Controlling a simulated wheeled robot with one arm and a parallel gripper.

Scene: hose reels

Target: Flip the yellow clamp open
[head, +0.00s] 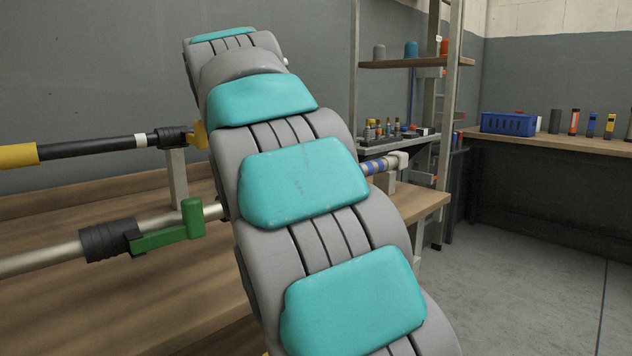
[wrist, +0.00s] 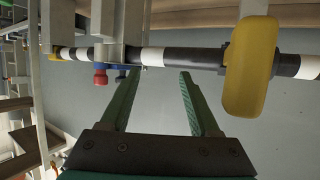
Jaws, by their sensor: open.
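The yellow clamp (wrist: 250,65) shows in the wrist view as a rounded yellow lever crossing a black pipe with white bands (wrist: 205,58). My gripper (wrist: 157,76) is open and empty, its two green fingers pointing toward the pipe. The clamp is to the right of the right finger, apart from it. In the head view, a yellow piece (head: 200,135) at a black collar on the upper pipe (head: 100,146) is partly hidden by my arm. My gripper is hidden there behind the arm. I cannot tell whether the clamp is open or shut.
A lower metal pipe carries a green lever clamp (head: 165,236) above a wooden bench (head: 150,300). In the wrist view, a grey post (wrist: 105,20) and red and blue parts (wrist: 101,75) are left of the fingers. Shelves and a blue crate (head: 508,124) stand farther right.

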